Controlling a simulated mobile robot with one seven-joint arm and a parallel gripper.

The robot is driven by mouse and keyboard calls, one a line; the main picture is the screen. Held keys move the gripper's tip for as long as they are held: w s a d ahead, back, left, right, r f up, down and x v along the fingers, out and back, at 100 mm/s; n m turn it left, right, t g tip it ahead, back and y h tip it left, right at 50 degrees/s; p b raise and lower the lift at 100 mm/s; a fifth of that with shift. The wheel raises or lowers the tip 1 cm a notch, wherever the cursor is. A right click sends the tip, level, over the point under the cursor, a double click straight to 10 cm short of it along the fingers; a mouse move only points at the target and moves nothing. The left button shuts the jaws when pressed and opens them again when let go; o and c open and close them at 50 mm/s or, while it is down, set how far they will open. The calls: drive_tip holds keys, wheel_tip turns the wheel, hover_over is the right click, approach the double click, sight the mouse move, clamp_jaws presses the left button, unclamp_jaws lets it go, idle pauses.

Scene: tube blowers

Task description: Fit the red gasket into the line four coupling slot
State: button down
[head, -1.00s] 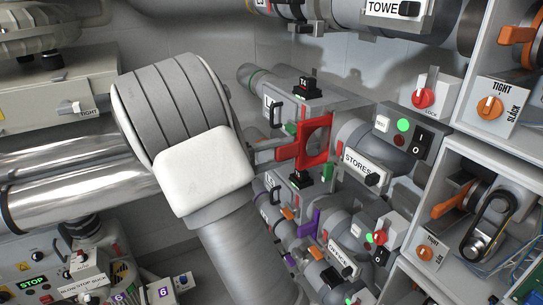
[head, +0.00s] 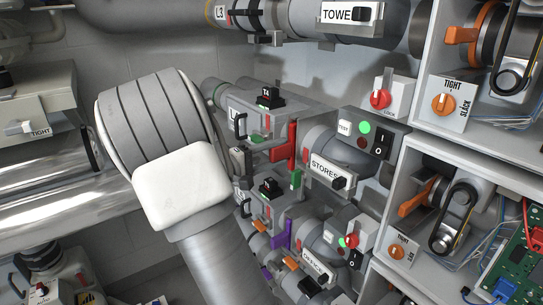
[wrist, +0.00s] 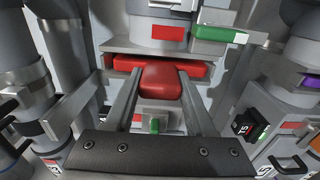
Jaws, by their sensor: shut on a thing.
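The red gasket (head: 288,147) shows as an upright red piece at the gap between the line four coupling (head: 240,112) and the STORES pipe (head: 318,135). In the wrist view, its thick red tab (wrist: 161,84) is between the fingers of my gripper (wrist: 158,79), which is shut on it. The gasket's flat part spreads left and right beyond the tab, under a grey housing edge, and seems at least partly inside the slot. How deep it sits cannot be told. My arm hides part of the gripper in the head view.
A black T4 latch box (head: 266,99) sits above the slot, and another black box (head: 270,188) below. A purple gasket (head: 282,235) stands in a lower line. The STORES switch panel (head: 366,138) and orange-lever cabinets are to the right. Pipes crowd the gripper closely.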

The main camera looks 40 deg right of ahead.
drive_tip(key=shift+d, duration=0.2)
idle(0.5)
drive_tip(key=shift+c, duration=0.8)
unclamp_jaws()
drive_tip(key=a+p, duration=0.2)
drive_tip(key=a, duration=1.5)
drive_tip(key=shift+w+a, duration=0.2)
drive_tip(key=shift+w, duration=0.25)
